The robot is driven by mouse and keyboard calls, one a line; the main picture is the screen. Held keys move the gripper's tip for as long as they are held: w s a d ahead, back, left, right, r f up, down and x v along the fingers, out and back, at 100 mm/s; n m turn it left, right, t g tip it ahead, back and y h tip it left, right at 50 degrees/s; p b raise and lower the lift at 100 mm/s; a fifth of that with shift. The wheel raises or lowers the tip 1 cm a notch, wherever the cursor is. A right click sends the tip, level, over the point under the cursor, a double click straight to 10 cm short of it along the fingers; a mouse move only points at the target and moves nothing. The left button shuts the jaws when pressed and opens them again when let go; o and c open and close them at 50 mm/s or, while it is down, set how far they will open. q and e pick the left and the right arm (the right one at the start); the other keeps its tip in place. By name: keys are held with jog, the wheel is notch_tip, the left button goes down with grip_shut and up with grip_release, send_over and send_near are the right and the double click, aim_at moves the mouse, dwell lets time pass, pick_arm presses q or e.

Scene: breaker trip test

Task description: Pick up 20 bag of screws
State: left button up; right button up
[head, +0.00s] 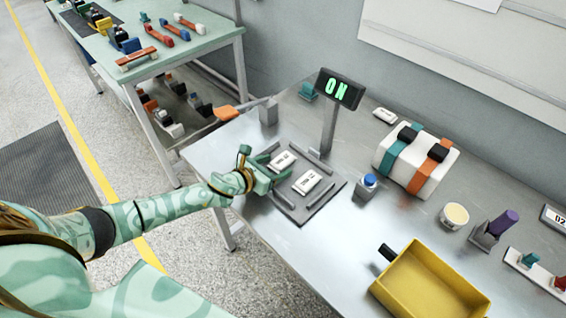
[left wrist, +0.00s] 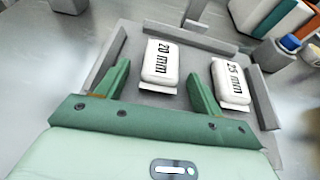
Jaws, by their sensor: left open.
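The 20 mm bag of screws (left wrist: 160,62) is a white packet with black print, lying flat on a grey tray. It also shows in the head view (head: 283,160). My left gripper (head: 273,167) is open over the near left edge of the tray. In the left wrist view its two green fingers (left wrist: 158,72) stand on either side of the 20 mm bag's near end, with gaps to the bag. A similar white 25 mm bag (left wrist: 233,79) lies just right of the right finger. My right gripper is not in view.
The grey tray (head: 337,186) has raised bars around the bags. Behind it stands a post with a lit ON sign (head: 341,88). A blue button (head: 370,180), a white case (head: 415,160) with straps and a yellow bin (head: 430,285) are to the right.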

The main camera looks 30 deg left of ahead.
pick_arm(q)
jog(key=shift+r, duration=0.1)
jog(key=shift+c, duration=0.6)
jog(key=c, duration=1)
